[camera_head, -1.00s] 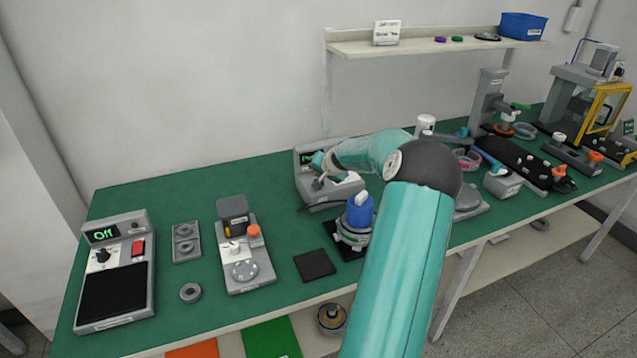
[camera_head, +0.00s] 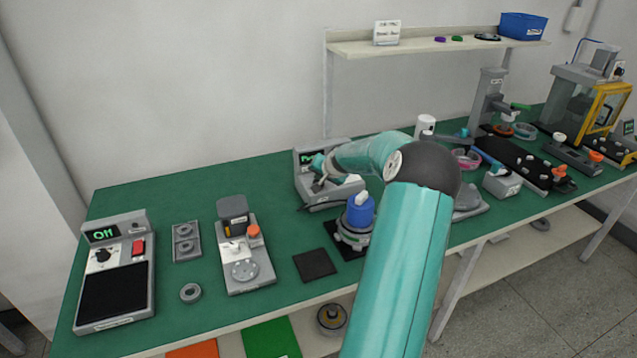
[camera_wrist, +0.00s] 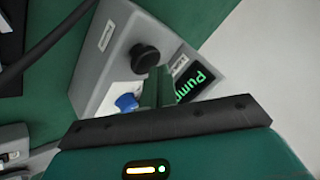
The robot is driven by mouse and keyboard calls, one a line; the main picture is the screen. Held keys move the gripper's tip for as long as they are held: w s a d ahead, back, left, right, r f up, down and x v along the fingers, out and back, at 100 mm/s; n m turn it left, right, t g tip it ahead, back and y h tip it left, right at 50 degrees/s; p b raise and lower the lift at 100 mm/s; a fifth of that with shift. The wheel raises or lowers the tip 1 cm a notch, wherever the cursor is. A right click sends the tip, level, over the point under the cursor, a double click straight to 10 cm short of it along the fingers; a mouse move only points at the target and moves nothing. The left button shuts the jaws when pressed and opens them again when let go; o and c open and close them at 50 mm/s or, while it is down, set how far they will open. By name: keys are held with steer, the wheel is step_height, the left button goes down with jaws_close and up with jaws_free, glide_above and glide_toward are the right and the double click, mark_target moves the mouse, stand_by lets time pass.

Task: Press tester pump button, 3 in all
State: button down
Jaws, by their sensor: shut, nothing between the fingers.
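The tester (camera_head: 340,198) is a grey box at the back of the green bench, partly hidden behind my arm in the head view. The wrist view shows the tester (camera_wrist: 103,75) close up, with a black knob (camera_wrist: 145,58), a blue button (camera_wrist: 126,102) on a white patch and a dark display (camera_wrist: 196,85) reading "Pump" in green. My gripper (camera_head: 319,182) is over the tester's front. In the wrist view my shut, empty gripper (camera_wrist: 158,90) reaches between the blue button and the display. I cannot tell whether it touches the button.
A hub motor with a blue cap (camera_head: 360,212) stands just right of the tester. A dark square pad (camera_head: 314,264) lies in front. A grey fixture (camera_head: 243,255) and a box reading "Off" (camera_head: 115,275) are at the left. A shelf (camera_head: 430,46) hangs behind.

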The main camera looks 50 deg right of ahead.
steer(key=shift+f, duration=1)
stand_by(1.2)
steer(key=shift+r, duration=1.4)
steer(key=shift+r, duration=2.55)
step_height(320, 180, up, 4)
steer(key=shift+f, duration=0.1)
stand_by(0.5)
